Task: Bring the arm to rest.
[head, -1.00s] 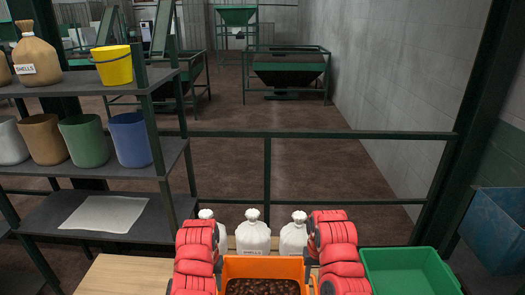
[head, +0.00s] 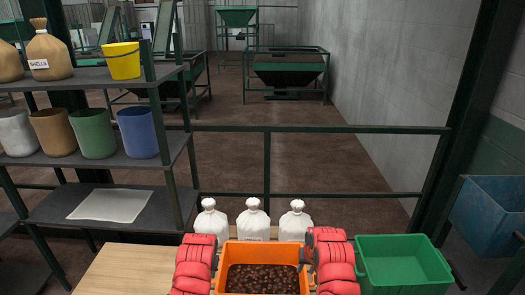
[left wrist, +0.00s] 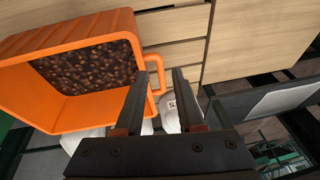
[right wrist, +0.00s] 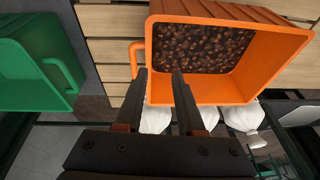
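An orange crate (head: 231,249) full of dark brown nuts or beans (head: 262,279) stands on the wooden bench between my two red arms. My left gripper (left wrist: 159,72) is open and empty; its fingertips are close to the crate's handle (left wrist: 158,66) in the left wrist view. My right gripper (right wrist: 158,71) is open and empty, near the crate's other side handle (right wrist: 135,58). Whether either finger touches a handle cannot be told. In the head view the grippers are mostly hidden behind the red arm links.
Three white bags (head: 252,220) stand behind the crate. A green crate (head: 403,262) is at the right, and a blue bin (head: 492,215) is further right. A dark shelf (head: 110,215) with buckets stands at the left. A green rail (head: 330,128) crosses behind.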

